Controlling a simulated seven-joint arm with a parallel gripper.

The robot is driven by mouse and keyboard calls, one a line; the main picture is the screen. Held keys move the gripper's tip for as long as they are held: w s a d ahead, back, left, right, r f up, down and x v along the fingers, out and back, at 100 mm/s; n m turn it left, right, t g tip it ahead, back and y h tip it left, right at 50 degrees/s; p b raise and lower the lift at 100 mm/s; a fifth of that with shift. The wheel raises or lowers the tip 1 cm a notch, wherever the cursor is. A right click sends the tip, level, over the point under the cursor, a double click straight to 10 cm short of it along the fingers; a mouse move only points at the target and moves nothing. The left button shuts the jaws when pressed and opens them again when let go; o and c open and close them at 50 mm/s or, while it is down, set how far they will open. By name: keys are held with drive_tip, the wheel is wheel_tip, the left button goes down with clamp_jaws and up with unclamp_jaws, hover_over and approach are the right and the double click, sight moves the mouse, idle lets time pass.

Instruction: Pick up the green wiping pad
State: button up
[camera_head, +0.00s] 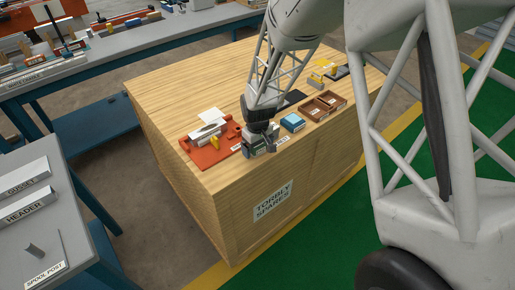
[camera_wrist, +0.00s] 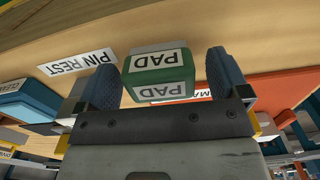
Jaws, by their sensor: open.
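The green wiping pad (camera_wrist: 160,76) bears white PAD labels and sits between the two fingers of my gripper (camera_wrist: 165,80) in the wrist view. My gripper is open, with one finger on each side of the pad. A gap shows on at least the right side; contact is hard to judge on the left. In the head view my gripper (camera_head: 260,143) is low over the front edge of the wooden crate top, and it hides most of the pad there.
On the crate top (camera_head: 180,85), an orange board (camera_head: 200,153) with parts lies left of my gripper. A blue block (camera_head: 292,122) and a brown divided tray (camera_head: 323,106) lie to its right. A PIN REST label (camera_wrist: 78,62) is close by. The crate's back left is clear.

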idle(0.5)
drive_tip(key=c, duration=1)
drive_tip(key=shift+r, duration=0.15)
drive_tip(key=shift+r, duration=0.45)
drive_tip(key=shift+s+d+r, duration=0.1)
drive_tip(key=shift+s+r, duration=0.1)
drive_tip(key=shift+r, duration=1.05)
drive_tip(key=s+d, duration=0.2)
drive_tip(key=s, duration=0.5)
drive_tip(key=s+d+r, duration=0.1)
drive_tip(key=s+d, duration=0.2)
drive_tip(key=s, duration=0.4)
drive_tip(key=shift+s+d+r, duration=0.15)
drive_tip(key=shift+s+d, duration=0.1)
drive_tip(key=shift+d, duration=0.05)
